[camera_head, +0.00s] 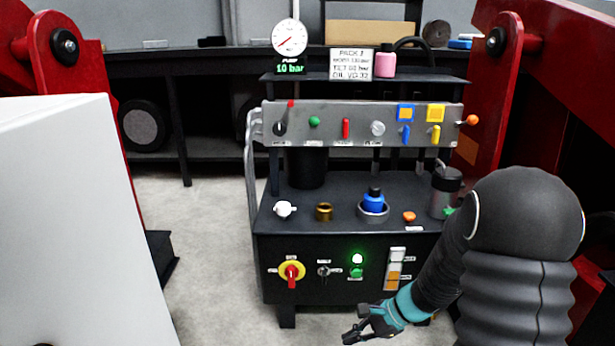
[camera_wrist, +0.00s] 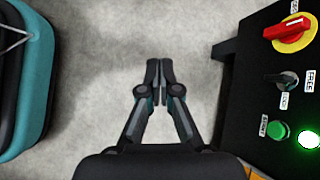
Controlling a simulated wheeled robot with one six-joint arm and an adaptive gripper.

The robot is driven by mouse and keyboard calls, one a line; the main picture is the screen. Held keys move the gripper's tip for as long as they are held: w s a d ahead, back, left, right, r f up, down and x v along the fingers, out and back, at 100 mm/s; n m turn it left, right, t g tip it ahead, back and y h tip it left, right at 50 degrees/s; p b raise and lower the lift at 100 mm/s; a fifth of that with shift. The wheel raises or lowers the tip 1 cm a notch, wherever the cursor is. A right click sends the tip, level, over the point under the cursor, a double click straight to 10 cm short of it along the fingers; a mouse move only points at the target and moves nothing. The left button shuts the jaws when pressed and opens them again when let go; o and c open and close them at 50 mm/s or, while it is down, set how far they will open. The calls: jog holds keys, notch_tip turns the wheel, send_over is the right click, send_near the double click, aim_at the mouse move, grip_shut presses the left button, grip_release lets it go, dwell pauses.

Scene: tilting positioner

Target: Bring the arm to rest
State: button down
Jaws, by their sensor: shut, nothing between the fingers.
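My gripper (camera_head: 356,335) shows at the lower middle of the head view, in front of the lower right of the black power unit (camera_head: 322,284). In the wrist view my gripper (camera_wrist: 159,64) has its two fingers together, with nothing between them and the grey floor behind. My arm comes down from the right of the head view, bent at a dark rounded joint. In the wrist view the black front panel is to the right of the fingers and apart from them.
The front panel has a red rotary switch (camera_head: 291,272), a key switch (camera_head: 323,271) and a lit green lamp (camera_head: 357,258). Above are a valve panel (camera_head: 360,126) and a gauge (camera_head: 289,37) reading 10 bar. Red frames (camera_head: 70,80) flank it. Floor (camera_head: 205,240) to its left is clear.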

jog(key=s+d+r+n+t+h+p, duration=0.1)
jog(key=s+r+n, duration=0.3)
jog(key=r, duration=0.6)
jog(key=s+d+r+n+t+h+p, duration=0.2)
jog(key=s+r+n+h+p, duration=0.2)
jog(key=s+r, duration=0.5)
jog(key=s+d+r+n+t+h+p, duration=0.1)
jog(key=s+r+n, duration=0.5)
jog(key=r, duration=0.6)
jog(key=shift+s+d+h+p, duration=0.55)
jog(key=shift+h+p, duration=0.2)
jog(key=shift+h, duration=0.45)
